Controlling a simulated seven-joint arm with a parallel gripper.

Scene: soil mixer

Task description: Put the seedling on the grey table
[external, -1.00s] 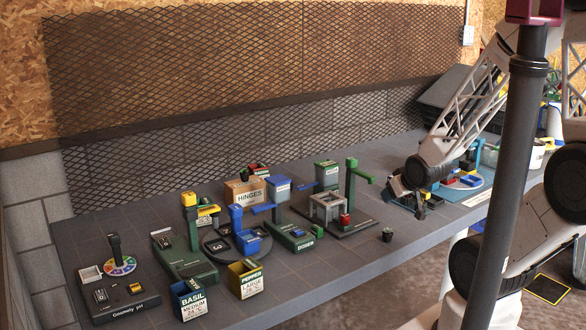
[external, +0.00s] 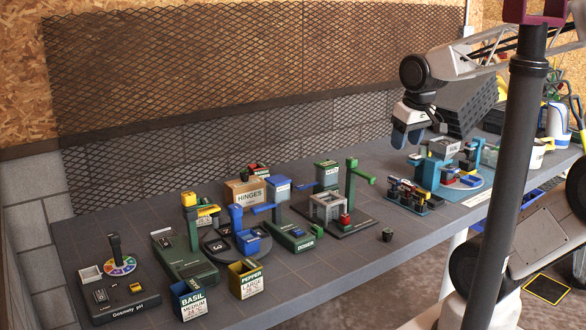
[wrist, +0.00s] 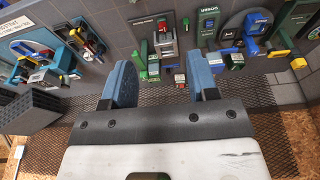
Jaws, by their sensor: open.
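My gripper (external: 408,137) is raised above the back of the table, left of the blue station, with its blue fingers pointing down. In the wrist view my gripper (wrist: 160,68) is open and nothing is held between the fingers. The grey table (external: 345,262) runs along the mesh wall. A small dark pot (external: 387,235) stands upright near its front edge, well below and in front of my gripper. The pot has a dark top; I cannot tell whether it holds the seedling. No clear green plant shows elsewhere.
A green dispenser stand (external: 352,180) with a grey frame and red block is left of the pot. A blue round station (external: 452,180) and a rack of small parts (external: 407,195) are to the right. Basil (external: 188,300) and pepper bins (external: 248,280) stand at the front. Bare table surrounds the pot.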

